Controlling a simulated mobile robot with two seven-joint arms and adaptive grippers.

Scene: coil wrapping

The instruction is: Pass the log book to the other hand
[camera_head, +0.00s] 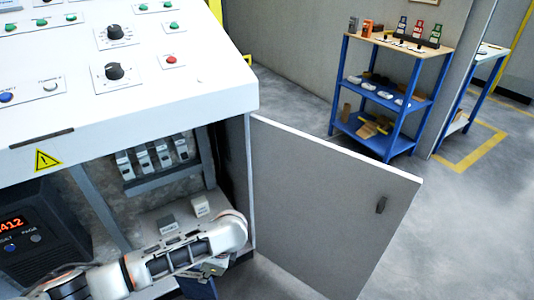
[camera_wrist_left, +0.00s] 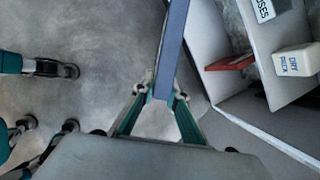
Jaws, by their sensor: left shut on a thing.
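The log book appears as a thin blue slab (camera_wrist_left: 172,45), seen edge-on in the left wrist view. My left gripper (camera_wrist_left: 160,94) is shut on its near end, with a teal finger on either side. In the head view my left gripper (camera_head: 215,268) is low in front of the open cabinet, partly behind my arm. A dark blue part of the log book (camera_head: 200,288) shows below it, cut by the frame's bottom edge. The book's cover is mostly hidden.
The white console (camera_head: 200,85) stands at left. Its open grey door (camera_head: 320,205) stands right of my left gripper. A blue shelf rack (camera_head: 388,95) is farther back. Bare floor lies between.

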